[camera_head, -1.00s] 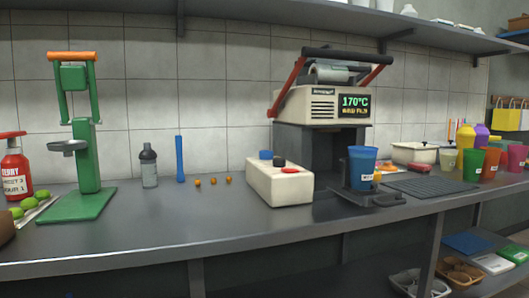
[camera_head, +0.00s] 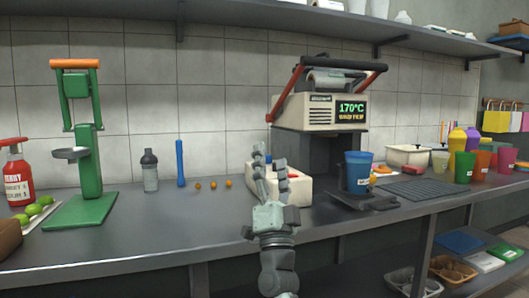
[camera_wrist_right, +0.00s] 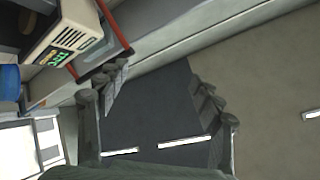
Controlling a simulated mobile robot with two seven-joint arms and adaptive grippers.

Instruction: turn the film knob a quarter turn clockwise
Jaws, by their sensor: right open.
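The cream sealing machine (camera_head: 305,113) stands on the counter, its display reading 170°C, with a film roll (camera_head: 335,80) on top. A low white box (camera_head: 304,188) sits in front of it. A black knob and a red button top this box in the earlier picture; now my gripper covers the knob, and only a bit of red shows. I cannot tell which part is the film knob. My right gripper (camera_head: 270,157) is open and empty, upright in front of the box. The right wrist view shows its spread fingers (camera_wrist_right: 161,85) and the machine (camera_wrist_right: 65,35) at upper left.
A blue cup (camera_head: 358,168) stands on the machine's tray. A green press (camera_head: 88,160), a grey bottle (camera_head: 149,170) and a blue stick (camera_head: 180,163) stand left. Several small orange balls lie between. A shelf (camera_head: 330,28) runs above. The front counter is mostly clear.

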